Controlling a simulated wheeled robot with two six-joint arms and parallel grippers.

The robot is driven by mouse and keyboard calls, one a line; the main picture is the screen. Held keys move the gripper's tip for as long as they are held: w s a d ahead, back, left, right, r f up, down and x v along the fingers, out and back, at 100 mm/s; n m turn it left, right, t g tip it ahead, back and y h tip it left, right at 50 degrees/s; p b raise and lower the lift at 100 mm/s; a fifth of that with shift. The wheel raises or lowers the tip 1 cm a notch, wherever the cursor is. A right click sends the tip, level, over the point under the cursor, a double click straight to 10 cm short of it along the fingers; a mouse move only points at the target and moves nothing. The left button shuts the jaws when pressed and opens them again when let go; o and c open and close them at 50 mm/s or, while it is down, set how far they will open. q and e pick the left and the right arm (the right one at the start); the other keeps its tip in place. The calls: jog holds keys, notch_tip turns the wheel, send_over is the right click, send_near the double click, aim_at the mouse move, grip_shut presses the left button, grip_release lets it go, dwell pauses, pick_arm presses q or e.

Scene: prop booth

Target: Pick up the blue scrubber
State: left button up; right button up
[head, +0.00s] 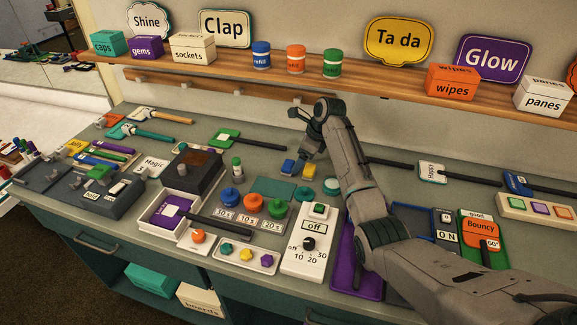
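A small blue-and-yellow block (288,166), which looks like the blue scrubber, lies on the grey counter in the middle of the head view. A second small blue-and-yellow piece (310,171) lies just to its right, close to my gripper. My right arm comes in from the lower right, and its gripper (306,153) points down just above and behind these pieces. It appears apart from them. The fingertips are small and dark, so their opening is not clear. My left gripper is not in view.
Round knobs (228,197) and a teal pad (276,189) lie in front of the scrubber. A white dial panel (309,243) stands nearer. A green-and-white bottle (237,168) stands to the left. A wooden shelf (200,72) with boxes and signs runs behind, above the counter.

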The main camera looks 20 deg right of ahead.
aim_at(289, 164)
jog(key=a, duration=0.1)
jog(key=w+a+f, duration=0.1)
jog(key=a, duration=0.1)
jog(key=shift+w+f+p, duration=0.35)
jog(key=shift+w+f, duration=0.15)
jog(key=shift+f, duration=0.45)
jog(key=c, duration=1)
jog(key=shift+r, duration=0.1)
